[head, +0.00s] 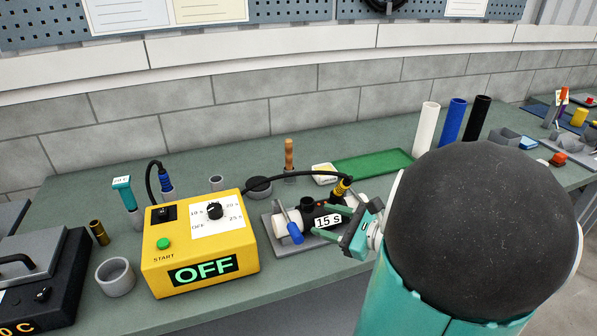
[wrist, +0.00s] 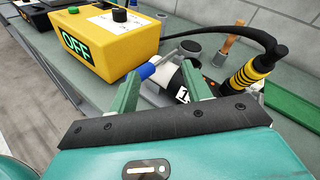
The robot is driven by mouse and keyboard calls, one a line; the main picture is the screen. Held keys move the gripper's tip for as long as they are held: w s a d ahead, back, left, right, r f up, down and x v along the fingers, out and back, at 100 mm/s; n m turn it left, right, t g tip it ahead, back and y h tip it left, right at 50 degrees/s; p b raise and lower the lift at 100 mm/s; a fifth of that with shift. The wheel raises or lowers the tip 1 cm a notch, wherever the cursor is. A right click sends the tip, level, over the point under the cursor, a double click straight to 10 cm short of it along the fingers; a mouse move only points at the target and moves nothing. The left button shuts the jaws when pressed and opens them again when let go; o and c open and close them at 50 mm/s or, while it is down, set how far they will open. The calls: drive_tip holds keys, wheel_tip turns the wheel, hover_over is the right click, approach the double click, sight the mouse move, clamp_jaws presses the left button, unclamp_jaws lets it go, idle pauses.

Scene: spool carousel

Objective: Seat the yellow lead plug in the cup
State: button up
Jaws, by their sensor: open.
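The yellow lead plug (head: 342,188), banded yellow and black, is on the end of a black cable and leans over the right part of the black coupling. It also shows in the wrist view (wrist: 250,73), right of my fingers. I cannot tell whether its tip is inside anything. A short black cup (head: 307,204) stands up from the coupling, left of the plug. The coupling carries a "15 s" label (head: 328,220) and joins white pipe. My gripper (head: 320,222) is open, its green fingers beside the coupling; they also show in the wrist view (wrist: 158,76). Nothing is clearly held.
A blue plug (head: 166,184), a grey ring (head: 115,277) and a wooden handle (head: 289,155) stand nearby. A green mat (head: 375,162) lies behind.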

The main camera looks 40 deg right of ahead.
sight(341, 189)
drive_tip(key=s+d+m+t+h, duration=0.3)
drive_tip(key=s+d+m+h, duration=0.25)
drive_tip(key=d, duration=0.45)
drive_tip(key=shift+m, duration=0.55)
drive_tip(key=w, duration=0.9)
drive_tip(key=w+d, duration=0.1)
drive_tip(key=w, duration=0.4)
drive_tip(key=shift+w+f, duration=0.1)
drive_tip(key=shift+w, duration=0.25)
clamp_jaws()
